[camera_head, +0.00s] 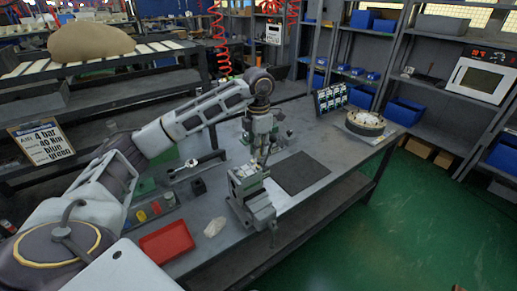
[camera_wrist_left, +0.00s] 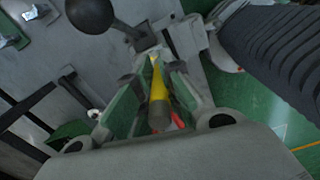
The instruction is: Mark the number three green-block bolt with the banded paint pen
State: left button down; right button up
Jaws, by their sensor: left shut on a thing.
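My left gripper (camera_head: 262,158) is over the workbench, just above a grey vise (camera_head: 252,200). In the left wrist view its fingers (camera_wrist_left: 153,85) are shut on a yellow pen-like tool (camera_wrist_left: 157,86) with a dull grey-brown end toward the camera. I cannot make out any bands on it. Its far tip points toward the light metal of the vise area (camera_wrist_left: 188,38); whether it touches anything is unclear. A green block and its numbered bolts cannot be told apart at this size. My right gripper is not seen.
A red tray (camera_head: 167,242) lies at the bench's near left, beside small coloured pieces (camera_head: 152,209). A dark mat (camera_head: 300,172) lies right of the vise. A round fixture (camera_head: 365,123) and a dark panel (camera_head: 330,98) stand at the far right. A sign (camera_head: 40,142) stands left.

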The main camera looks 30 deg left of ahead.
pick_arm(q)
jog(key=shift+r+p, duration=1.7)
jog(key=shift+r, duration=0.85)
